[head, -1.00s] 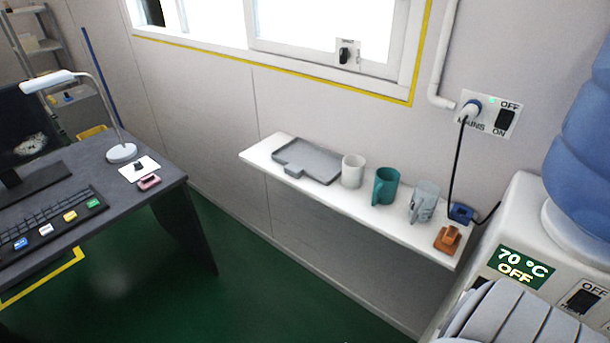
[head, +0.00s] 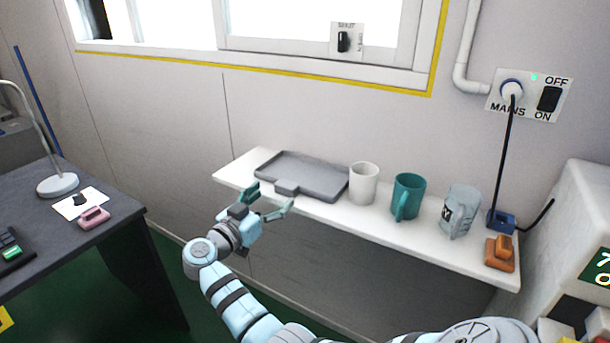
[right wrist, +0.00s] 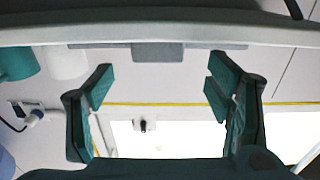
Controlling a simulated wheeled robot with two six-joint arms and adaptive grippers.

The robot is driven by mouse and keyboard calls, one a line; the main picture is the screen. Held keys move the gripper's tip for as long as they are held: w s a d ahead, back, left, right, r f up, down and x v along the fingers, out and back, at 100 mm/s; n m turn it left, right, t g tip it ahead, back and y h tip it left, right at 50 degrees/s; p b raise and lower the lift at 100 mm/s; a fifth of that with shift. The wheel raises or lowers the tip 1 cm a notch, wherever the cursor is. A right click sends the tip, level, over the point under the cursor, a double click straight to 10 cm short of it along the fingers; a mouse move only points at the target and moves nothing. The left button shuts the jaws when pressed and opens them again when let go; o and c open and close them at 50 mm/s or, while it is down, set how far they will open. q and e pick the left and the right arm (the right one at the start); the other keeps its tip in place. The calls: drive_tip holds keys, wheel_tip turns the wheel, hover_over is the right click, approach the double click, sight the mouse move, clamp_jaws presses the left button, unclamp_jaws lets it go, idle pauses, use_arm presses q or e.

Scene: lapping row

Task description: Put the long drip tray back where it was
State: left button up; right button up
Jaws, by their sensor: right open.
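The long grey drip tray (head: 310,173) lies flat on the left part of the white wall shelf (head: 425,228), with its short tab facing the front edge. My right gripper (head: 269,199) is open and empty just in front of the shelf, by the tab. In the right wrist view, which is upside down, the tray's tab (right wrist: 157,52) shows between the spread fingers of the gripper (right wrist: 163,68), apart from both. My left gripper is not in view.
A white mug (head: 363,184), a teal mug (head: 408,192) and a grey mug (head: 460,210) stand right of the tray. An orange-brown block (head: 499,253) and a blue block (head: 501,221) sit at the shelf's right end. A dark desk (head: 110,232) stands left.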

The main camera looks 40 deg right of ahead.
sight(283, 188)
drive_tip(key=x, duration=0.4)
drive_tip(key=shift+d+r+p, duration=0.15)
drive_tip(key=shift+d+p, duration=0.2)
drive_tip(key=shift+d, duration=0.05)
drive_tip(key=shift+w+d, duration=0.1)
drive_tip(key=shift+d, duration=0.05)
drive_tip(key=c, duration=1.4)
